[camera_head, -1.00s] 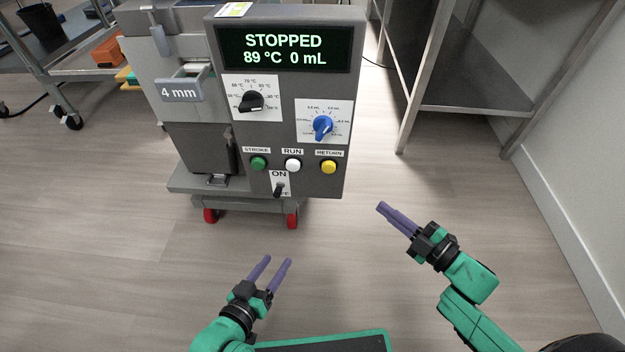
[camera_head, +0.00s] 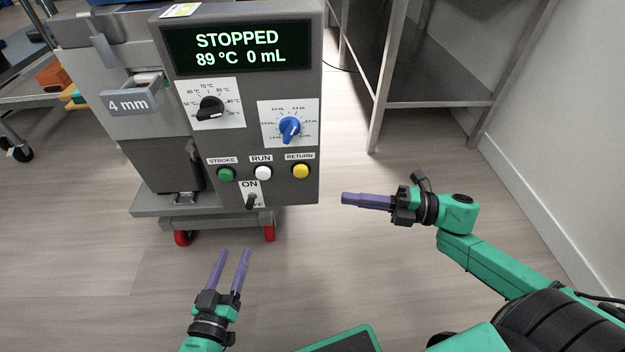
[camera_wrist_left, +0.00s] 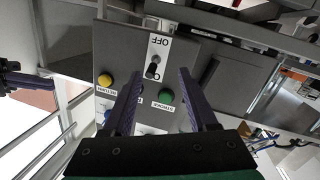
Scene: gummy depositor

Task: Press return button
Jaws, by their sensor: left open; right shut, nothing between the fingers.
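The yellow return button (camera_head: 301,171) is at the lower right of the grey control panel (camera_head: 305,100), under a RETURN label. It also shows in the left wrist view (camera_wrist_left: 105,80). My right gripper (camera_head: 343,198) is shut and empty, just right of the panel and a little below the button in the picture, apart from both. My left gripper (camera_head: 234,252) is open and empty, below the panel in the head view; its fingers (camera_wrist_left: 157,85) show in the left wrist view in front of the panel.
The white RUN button (camera_head: 263,173) and green STROKE button (camera_head: 226,174) sit left of the yellow one. Below is the ON switch (camera_head: 252,201); above are a blue dial (camera_head: 289,128) and a black dial (camera_head: 210,107). The display reads STOPPED, 89 °C, 0 mL. A steel table (camera_head: 420,92) stands right.

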